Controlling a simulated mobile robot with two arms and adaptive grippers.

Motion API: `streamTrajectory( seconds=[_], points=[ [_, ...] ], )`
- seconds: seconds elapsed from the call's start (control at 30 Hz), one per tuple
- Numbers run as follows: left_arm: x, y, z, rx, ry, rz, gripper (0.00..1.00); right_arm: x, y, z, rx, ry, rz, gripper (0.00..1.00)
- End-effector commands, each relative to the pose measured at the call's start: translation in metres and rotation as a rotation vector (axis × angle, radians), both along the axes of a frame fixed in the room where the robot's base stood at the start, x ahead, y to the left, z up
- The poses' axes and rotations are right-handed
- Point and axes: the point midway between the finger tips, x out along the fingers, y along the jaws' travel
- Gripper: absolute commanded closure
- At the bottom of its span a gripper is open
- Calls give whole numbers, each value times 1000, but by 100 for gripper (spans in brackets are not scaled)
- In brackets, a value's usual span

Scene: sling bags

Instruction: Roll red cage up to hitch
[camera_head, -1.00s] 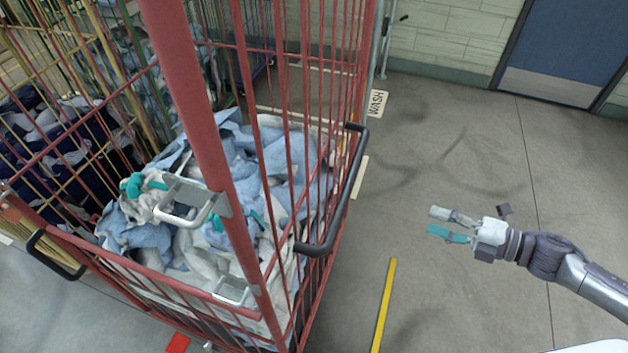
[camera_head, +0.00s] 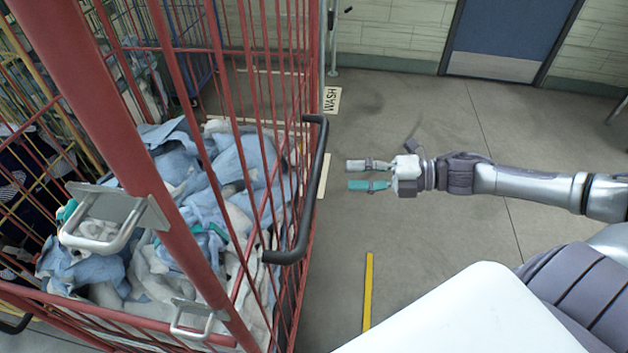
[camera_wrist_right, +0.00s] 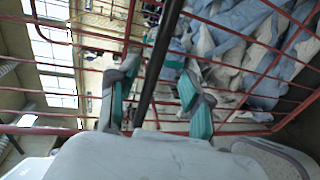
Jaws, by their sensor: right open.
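The red cage (camera_head: 105,120) is a tall barred trolley at the left of the head view, filled with blue and white laundry (camera_head: 225,190). A black handle (camera_head: 308,190) runs along its right side. My right gripper (camera_head: 357,175) is open just right of this handle, its fingers pointing left at it, with a gap showing in the head view. In the right wrist view the black handle (camera_wrist_right: 150,75) runs between the two open fingers (camera_wrist_right: 155,92). My left gripper is out of view. I cannot make out a hitch for certain.
A yellow floor strip (camera_head: 368,290) lies right of the cage. A floor label reading WASH (camera_head: 331,100) is near the back wall. A blue door (camera_head: 512,30) stands at the back right. Other barred cages crowd the left. Floor on the right is open.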

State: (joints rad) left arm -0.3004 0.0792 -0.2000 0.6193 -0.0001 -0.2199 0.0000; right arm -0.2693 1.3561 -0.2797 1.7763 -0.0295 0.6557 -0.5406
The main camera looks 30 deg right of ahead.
Motion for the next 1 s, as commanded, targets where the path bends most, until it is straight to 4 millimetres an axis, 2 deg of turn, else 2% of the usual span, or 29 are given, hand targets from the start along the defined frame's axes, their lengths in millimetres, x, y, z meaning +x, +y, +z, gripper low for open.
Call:
streamTrajectory(
  seconds=[0.07, 0.27, 0.6, 1.0],
  points=[
    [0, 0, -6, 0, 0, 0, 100, 8, 9, -1, 2, -10, 2, 50],
    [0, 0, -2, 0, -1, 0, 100, 24, 31, -4, 3, -7, 2, 50],
    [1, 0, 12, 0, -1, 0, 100, 50, 66, -13, 3, -3, 0, 50],
    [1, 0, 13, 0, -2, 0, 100, 55, 73, -18, -1, -1, 0, 50]
  ],
)
